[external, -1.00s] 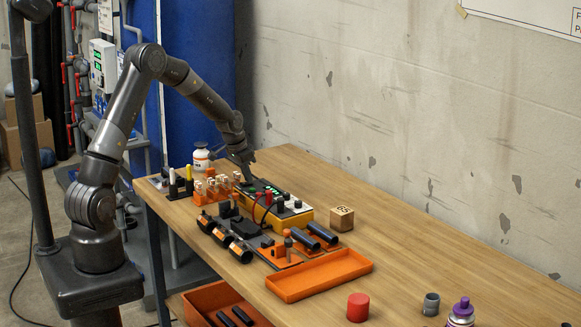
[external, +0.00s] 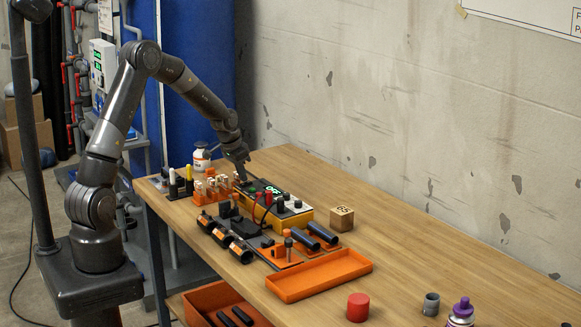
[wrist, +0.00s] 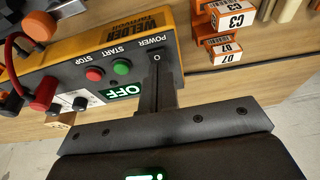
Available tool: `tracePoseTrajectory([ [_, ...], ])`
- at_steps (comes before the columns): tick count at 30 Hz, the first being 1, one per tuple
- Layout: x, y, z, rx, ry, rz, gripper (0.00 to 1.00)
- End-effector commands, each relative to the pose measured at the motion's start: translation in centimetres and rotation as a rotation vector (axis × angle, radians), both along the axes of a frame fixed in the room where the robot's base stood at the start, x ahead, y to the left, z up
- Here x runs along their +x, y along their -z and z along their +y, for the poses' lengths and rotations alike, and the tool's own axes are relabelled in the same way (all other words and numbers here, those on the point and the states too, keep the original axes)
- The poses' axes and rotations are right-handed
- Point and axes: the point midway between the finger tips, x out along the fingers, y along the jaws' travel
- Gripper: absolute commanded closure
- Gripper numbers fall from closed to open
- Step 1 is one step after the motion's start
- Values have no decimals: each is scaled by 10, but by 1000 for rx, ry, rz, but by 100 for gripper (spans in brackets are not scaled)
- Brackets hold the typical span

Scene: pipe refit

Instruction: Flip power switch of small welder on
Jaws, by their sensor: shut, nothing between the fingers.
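The small welder (external: 297,217) is a yellow-orange box with a black top panel, sitting on the wooden table. In the wrist view, the welder (wrist: 113,22) shows a POWER label, a green START button (wrist: 121,66), a red STOP button (wrist: 95,74) and a display (wrist: 124,92) reading OFF. The black power switch (wrist: 157,57) shows an "O" mark near its end by the POWER label. My gripper (wrist: 157,82) is shut and empty, its fingertips at the switch and hiding part of it. I cannot tell whether they touch. In the external view my gripper (external: 240,172) is over the welder's far left end.
Orange blocks labelled C3 and D7 (wrist: 228,50) stand close beside the welder. Red and black cables (external: 267,198) rise from its other end. An orange tray (external: 320,275), black cylinders (external: 241,251) and a wooden cube (external: 341,218) lie nearby.

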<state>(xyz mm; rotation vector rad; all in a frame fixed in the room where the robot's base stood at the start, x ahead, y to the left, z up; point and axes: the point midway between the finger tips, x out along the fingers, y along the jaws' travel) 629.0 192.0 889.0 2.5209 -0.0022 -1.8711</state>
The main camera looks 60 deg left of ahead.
Motion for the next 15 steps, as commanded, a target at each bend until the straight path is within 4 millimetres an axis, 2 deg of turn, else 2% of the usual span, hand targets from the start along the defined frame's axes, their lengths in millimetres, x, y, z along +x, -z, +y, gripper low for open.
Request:
tracePoseTrajectory([
  [9,-17,-66,0,2,-1,-3,100],
  [15,-30,-101,0,1,-1,-2,100],
])
